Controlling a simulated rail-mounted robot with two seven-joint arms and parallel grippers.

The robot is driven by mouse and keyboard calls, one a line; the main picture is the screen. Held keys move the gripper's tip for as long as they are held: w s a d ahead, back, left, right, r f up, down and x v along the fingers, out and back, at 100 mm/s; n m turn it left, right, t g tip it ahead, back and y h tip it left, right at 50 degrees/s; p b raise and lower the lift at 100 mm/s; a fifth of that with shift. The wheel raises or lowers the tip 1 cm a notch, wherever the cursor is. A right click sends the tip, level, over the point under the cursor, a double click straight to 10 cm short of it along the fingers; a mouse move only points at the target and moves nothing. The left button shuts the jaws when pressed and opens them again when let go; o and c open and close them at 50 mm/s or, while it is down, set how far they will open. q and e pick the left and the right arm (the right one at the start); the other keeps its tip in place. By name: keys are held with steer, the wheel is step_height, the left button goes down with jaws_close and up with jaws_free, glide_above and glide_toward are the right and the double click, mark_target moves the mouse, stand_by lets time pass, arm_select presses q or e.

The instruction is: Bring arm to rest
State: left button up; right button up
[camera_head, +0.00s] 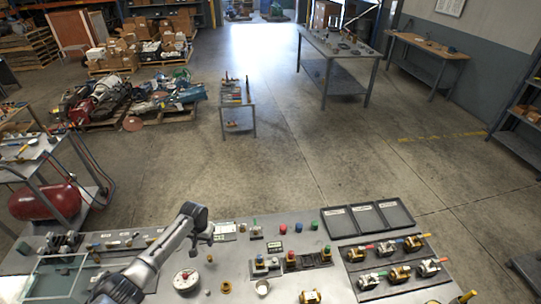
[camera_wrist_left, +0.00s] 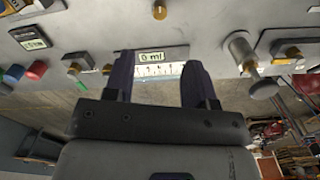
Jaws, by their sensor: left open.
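My left arm enters the head view from the bottom left, over the grey workbench (camera_head: 235,280). Its gripper (camera_head: 208,238) is near the bench's far edge, beside a small white labelled plate (camera_head: 224,229). In the left wrist view, the two dark fingers (camera_wrist_left: 160,75) are apart with nothing between them that is held. A plate marked "0 ml" with a scale (camera_wrist_left: 152,57) shows beyond the fingertips. My right gripper is in neither view.
Right of the arm are a black three-part tray (camera_head: 355,219), several valves (camera_head: 400,273), a white cup (camera_head: 262,288) and a round gauge (camera_head: 186,280). A glass-sided box (camera_head: 55,277) stands left. Open floor (camera_head: 300,160) lies beyond the bench.

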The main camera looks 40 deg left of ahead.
arm_select(q)
steer(key=w+d+r+m+t+y, duration=0.2)
steer(key=w+r, duration=0.1)
steer(key=r, duration=0.3)
steer(key=w+d+r+m+t+y, duration=0.1)
steer(key=w+d+r+m, duration=0.2)
steer(key=r, duration=0.3)
steer(key=s+d+r+m+t+p, duration=0.1)
steer(key=s+d+r+m+t, duration=0.15)
steer(key=d+r, duration=0.75)
steer(key=s+d+r+t+h+p, duration=0.1)
steer(key=s+d+t+h+p, duration=0.15)
steer(key=s+d, duration=0.95)
steer(key=s+d+f+g+p, duration=0.1)
steer(key=s+d+f+g, duration=0.1)
steer(key=s, duration=0.6)
steer(key=s+d+f+g+p, duration=0.2)
steer(key=s+d+f, duration=0.1)
steer(key=s, duration=0.5)
steer(key=shift+f+h, duration=0.35)
steer(key=shift+f, duration=0.1)
